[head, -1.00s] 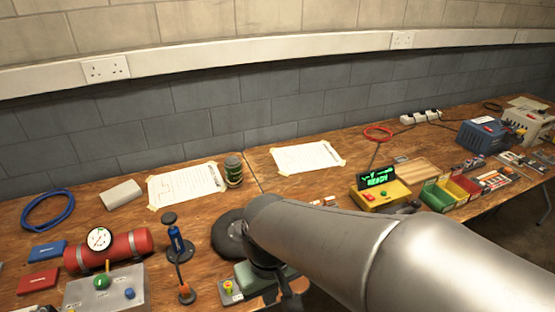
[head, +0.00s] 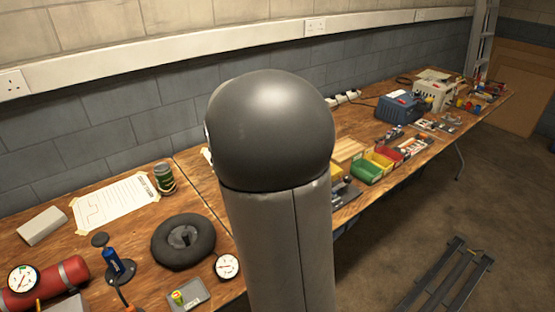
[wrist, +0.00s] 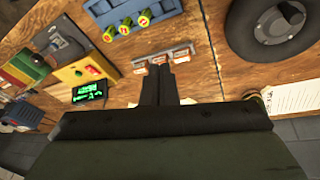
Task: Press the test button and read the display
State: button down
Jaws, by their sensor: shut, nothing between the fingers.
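In the wrist view a yellow tester box (wrist: 68,76) lies on the bench at the left, with a red button and a green button (wrist: 93,70) on its face. Its black display (wrist: 89,93) is lit with green marks, too small and turned to read here. My gripper (wrist: 162,67) points down at the bench to the right of the box, fingers together and empty, apart from the buttons. In the head view my arm hides the tester and the gripper. Which button is the test button I cannot tell.
Small orange-and-white parts (wrist: 181,53) lie by my fingertips. A blue holder (wrist: 125,20) with yellow-green pieces is beyond. A black tyre (wrist: 264,28) lies right. In the head view, coloured bins (head: 371,165) stand right of my arm, and a blue pump (head: 113,262) stands left.

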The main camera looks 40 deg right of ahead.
jog(key=w+d+f+m+h, duration=0.1)
jog(key=d+f+h, duration=0.1)
jog(key=d, duration=1.5)
jog(key=w+d+f+m+h, duration=0.1)
jog(key=d+h, duration=0.3)
jog(key=d, duration=1.3)
jog(key=shift+w+f+m+g, duration=0.3)
jog(key=shift+w+f+g, duration=0.1)
jog(key=shift+w+f, duration=0.35)
jog(key=shift+f, duration=0.1)
notch_tip(320, 180, down, 7)
jog(key=b, duration=0.4)
jog(key=shift+a+f+b, duration=0.1)
jog(key=shift+f+b, duration=0.05)
jog(key=shift+b, duration=0.25)
jog(key=shift+f+b, duration=0.55)
jog(key=shift+f, duration=0.05)
jog(key=shift+f+b, duration=0.45)
jog(key=shift+b, duration=0.15)
